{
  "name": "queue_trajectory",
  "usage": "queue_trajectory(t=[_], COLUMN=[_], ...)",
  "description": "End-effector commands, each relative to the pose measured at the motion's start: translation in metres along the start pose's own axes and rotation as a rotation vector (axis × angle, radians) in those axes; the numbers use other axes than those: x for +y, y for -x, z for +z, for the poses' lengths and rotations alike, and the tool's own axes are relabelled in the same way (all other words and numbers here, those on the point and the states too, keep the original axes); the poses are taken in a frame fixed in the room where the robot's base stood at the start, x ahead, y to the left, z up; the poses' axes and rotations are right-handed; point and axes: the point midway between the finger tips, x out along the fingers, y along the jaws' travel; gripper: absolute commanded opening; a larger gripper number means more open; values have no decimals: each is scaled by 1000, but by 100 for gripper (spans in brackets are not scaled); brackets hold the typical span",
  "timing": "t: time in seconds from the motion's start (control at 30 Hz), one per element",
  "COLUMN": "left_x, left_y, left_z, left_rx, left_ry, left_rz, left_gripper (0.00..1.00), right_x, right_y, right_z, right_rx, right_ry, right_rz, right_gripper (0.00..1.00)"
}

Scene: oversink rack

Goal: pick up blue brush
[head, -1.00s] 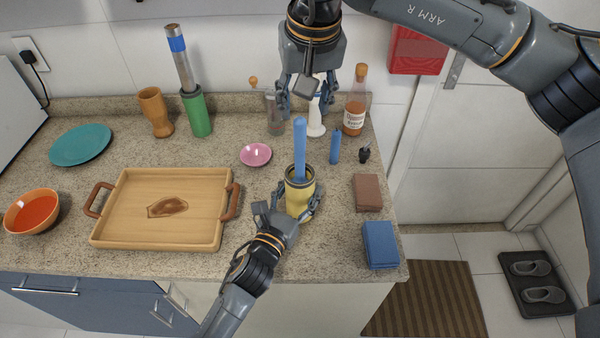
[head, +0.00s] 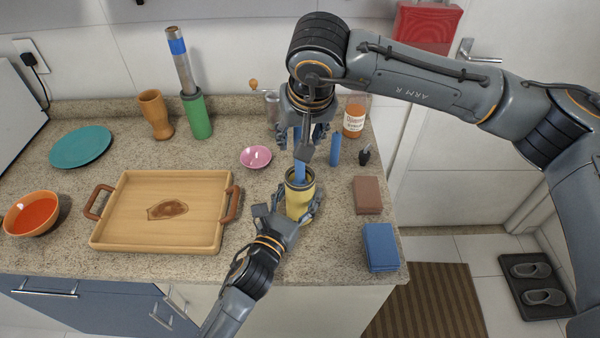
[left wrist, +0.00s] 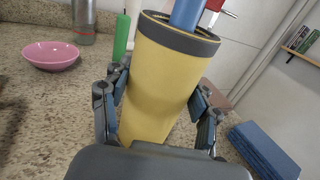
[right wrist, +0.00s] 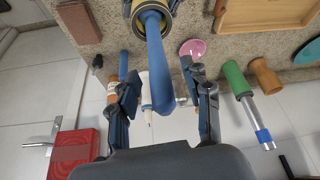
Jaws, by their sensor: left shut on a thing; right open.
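The blue brush (head: 299,172) stands upright in a yellow cup with a dark rim (head: 297,200) near the counter's front. My left gripper (head: 294,214) is shut around the yellow cup; the left wrist view shows its fingers on both sides of the cup (left wrist: 160,85). My right gripper (head: 303,150) is open above the cup, pointing down. In the right wrist view the blue brush's handle (right wrist: 156,70) runs from the cup to between the open fingers, with space on either side. In the head view the right gripper hides the handle's upper part.
A wooden tray (head: 112,235) lies left of the cup, with a pink bowl (head: 256,157) behind. To the right are a brown block (head: 368,195) and a blue block (head: 380,247). A bottle (head: 354,118) and a small blue cylinder (head: 335,149) stand behind.

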Motion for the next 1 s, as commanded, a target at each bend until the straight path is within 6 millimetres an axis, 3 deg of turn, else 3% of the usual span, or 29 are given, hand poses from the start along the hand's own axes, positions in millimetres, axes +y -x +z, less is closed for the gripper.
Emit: queue_trajectory(t=[0.13,0.37,0.63,1.0], left_x=[0,0,0,0], left_y=[0,0,0,0], left_z=[0,0,0,0], left_rx=[0,0,0,1], left_ry=[0,0,0,0], left_rz=[0,0,0,0], left_gripper=[22,22,22,22], right_x=[0,0,0,0], right_y=[-15,-17,-17,-14], right_z=[-1,-1,-1,-3], right_rx=[0,1,1,3], right_ry=[-2,-1,-1,-2], right_rz=[0,1,1,0], right_gripper=[49,49,0,0])
